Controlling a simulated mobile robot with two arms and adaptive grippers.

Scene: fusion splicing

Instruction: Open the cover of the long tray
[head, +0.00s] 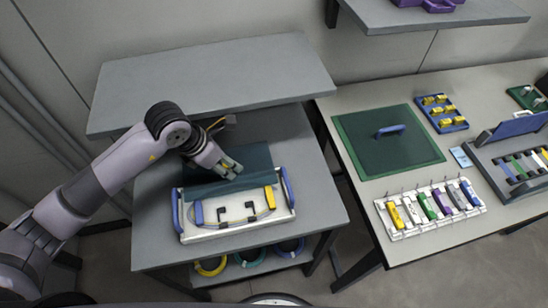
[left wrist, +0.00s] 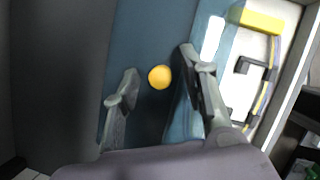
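The long tray (head: 238,228) is white with blue end handles and stands on the grey table at the left in the head view. Its dark teal cover (head: 258,160) is open behind it, tilted up, so the inside of the tray shows. My left gripper (head: 228,170) is at the cover. In the left wrist view the cover (left wrist: 140,40) carries a round orange knob (left wrist: 159,77). The left gripper's fingers (left wrist: 158,65) are spread on either side of the knob with gaps. My right gripper is not in view.
A yellow clip (head: 270,197) and black brackets sit in the tray. A grey shelf (head: 210,85) overhangs behind the arm. Coloured rings (head: 250,258) lie on a shelf below. The right table holds a green plate with a blue handle (head: 390,130) and a white rack (head: 430,210).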

